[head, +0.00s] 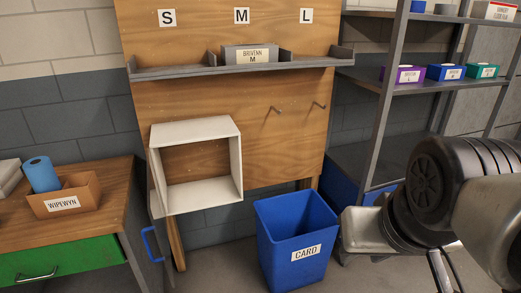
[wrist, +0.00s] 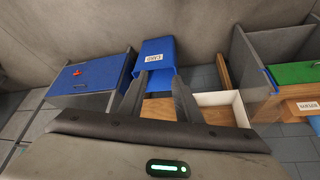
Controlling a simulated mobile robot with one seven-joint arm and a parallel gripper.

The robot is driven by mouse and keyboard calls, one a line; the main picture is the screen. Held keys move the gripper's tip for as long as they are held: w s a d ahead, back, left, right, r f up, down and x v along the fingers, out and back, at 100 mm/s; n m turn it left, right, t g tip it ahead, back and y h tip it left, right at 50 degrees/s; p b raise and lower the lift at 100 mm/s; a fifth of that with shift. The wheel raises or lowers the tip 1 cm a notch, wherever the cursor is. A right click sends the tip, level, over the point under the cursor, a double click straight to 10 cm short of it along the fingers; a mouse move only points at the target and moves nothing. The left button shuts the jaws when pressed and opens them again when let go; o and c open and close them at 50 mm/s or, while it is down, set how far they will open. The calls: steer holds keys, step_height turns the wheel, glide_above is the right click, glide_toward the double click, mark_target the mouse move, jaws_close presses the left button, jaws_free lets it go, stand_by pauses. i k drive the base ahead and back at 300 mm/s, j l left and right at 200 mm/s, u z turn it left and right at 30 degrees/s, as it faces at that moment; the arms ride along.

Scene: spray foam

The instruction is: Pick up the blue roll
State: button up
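The blue roll (head: 41,174) stands tilted in an open brown cardboard box (head: 80,197) labelled WIPEWYN, at the left of the head view. The box sits on a wooden-topped workbench (head: 112,182). My gripper (wrist: 160,76) shows in the wrist view with two dark fingers apart and nothing between them. It is far from the roll; my arm is at the right of the head view.
A blue CARD bin (head: 296,240) stands on the floor between the bench and my arm. A white open-fronted box (head: 238,165) is by the wooden board (head: 290,140). A metal shelf rack (head: 392,90) with small coloured boxes is at the right. A green drawer (head: 62,262) is under the bench top.

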mark_target(40, 171)
steer(key=u, duration=1.9)
